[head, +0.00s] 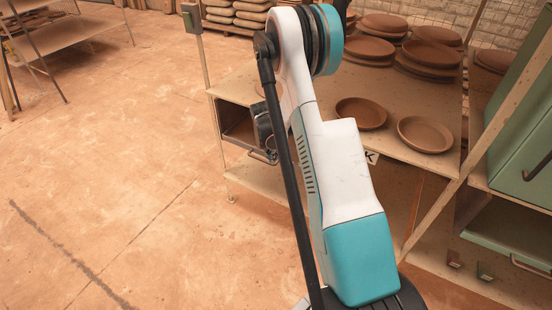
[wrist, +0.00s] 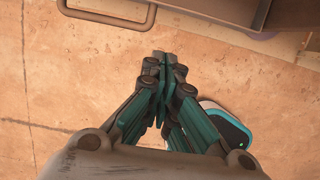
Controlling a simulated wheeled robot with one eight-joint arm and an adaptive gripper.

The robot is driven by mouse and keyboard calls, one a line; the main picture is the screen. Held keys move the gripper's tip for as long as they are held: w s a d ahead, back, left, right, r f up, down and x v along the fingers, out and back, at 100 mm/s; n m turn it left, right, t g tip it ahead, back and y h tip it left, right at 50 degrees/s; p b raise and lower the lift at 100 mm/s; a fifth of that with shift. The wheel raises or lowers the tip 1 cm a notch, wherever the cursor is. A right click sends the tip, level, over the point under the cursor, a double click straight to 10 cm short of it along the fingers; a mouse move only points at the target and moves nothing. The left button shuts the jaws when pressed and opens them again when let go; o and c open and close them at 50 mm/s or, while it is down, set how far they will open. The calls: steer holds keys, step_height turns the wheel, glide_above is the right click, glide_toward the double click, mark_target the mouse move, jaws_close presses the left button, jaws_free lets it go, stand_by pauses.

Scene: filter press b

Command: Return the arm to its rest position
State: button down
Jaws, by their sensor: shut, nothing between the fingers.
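My gripper (wrist: 160,62) shows in the wrist view with its teal and dark fingers together, shut and empty. It points over the bare floor, with a metal handle (wrist: 110,18) and a brown edge just beyond the fingertips. In the head view my white and teal arm rises in front of the shelf table and bends at the top. The gripper itself is mostly hidden behind the arm in that view.
A table (head: 405,148) with brown clay dishes (head: 425,134) stands close behind and right of my arm. A green cabinet (head: 520,120) is at the right. Stacked sacks (head: 238,14) and another table (head: 70,32) stand farther back. The floor (head: 100,170) at left is clear.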

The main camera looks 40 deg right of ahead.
steer(key=shift+a+r, duration=0.25)
steer(key=shift+r, duration=0.45)
steer(key=s+a+r+m+t, duration=0.1)
steer(key=s+a+r+m, duration=0.3)
steer(key=a+r, duration=0.6)
steer(key=s+a+r+m+t, duration=0.1)
steer(key=s+a+r+m, duration=0.35)
steer(key=r, duration=0.85)
steer(key=s+a+r+m+t+y, duration=0.1)
steer(key=s+a+r+m+t, duration=0.1)
steer(key=s+a+r+m, duration=0.2)
steer(key=s+a+r+m+t+y, duration=0.1)
steer(key=s+a+r+m, duration=0.3)
steer(key=s+a+m, duration=0.6)
steer(key=s+t, duration=0.1)
steer(key=s, duration=0.2)
steer(key=shift+s+r, duration=0.15)
steer(key=shift+s, duration=0.25)
